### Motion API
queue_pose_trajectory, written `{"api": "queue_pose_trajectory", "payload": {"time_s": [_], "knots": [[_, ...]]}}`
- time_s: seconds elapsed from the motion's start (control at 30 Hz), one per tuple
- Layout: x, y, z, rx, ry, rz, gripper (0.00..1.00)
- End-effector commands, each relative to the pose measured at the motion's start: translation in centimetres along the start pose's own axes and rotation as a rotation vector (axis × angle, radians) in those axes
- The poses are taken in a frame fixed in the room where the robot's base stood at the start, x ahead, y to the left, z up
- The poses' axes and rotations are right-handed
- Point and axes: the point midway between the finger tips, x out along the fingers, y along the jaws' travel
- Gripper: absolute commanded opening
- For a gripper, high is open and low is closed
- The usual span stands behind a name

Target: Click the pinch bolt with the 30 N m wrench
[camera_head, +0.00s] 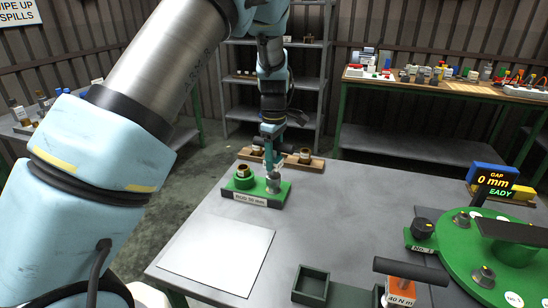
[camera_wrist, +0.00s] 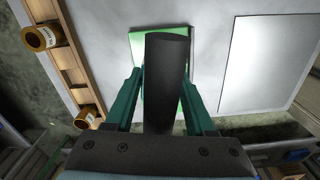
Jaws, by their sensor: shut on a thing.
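My gripper (camera_head: 272,160) points down above the right end of a green block (camera_head: 258,200) with a white label. Its green fingers are shut on a tool with a dark, rounded bar handle, which shows between them in the wrist view (camera_wrist: 167,85). I cannot read a rating on this tool. A small grey part (camera_head: 273,183) shows directly below the fingers, at the block; whether it belongs to the tool or the block is unclear. A second wrench (camera_head: 400,290), orange with a black bar and marked 40 N m, stands at the front right. I cannot pick out the pinch bolt with certainty.
A green ring part (camera_head: 245,178) sits on the block's left end. A wooden rack (camera_head: 318,163) with brass-coloured pieces lies behind. A white sheet (camera_head: 220,258) lies left, a dark open tray (camera_head: 311,284) in front. A round green assembly (camera_head: 500,262) and a gap display (camera_head: 492,182) stand right.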

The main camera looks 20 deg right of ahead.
Motion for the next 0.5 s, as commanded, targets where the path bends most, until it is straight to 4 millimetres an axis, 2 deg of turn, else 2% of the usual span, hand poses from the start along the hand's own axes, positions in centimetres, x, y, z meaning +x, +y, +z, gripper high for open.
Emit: {"api": "queue_pose_trajectory", "payload": {"time_s": [0.5], "knots": [[1.4, 0.0, 0.0, 0.0, 0.0, 0.001, 0.0]]}}
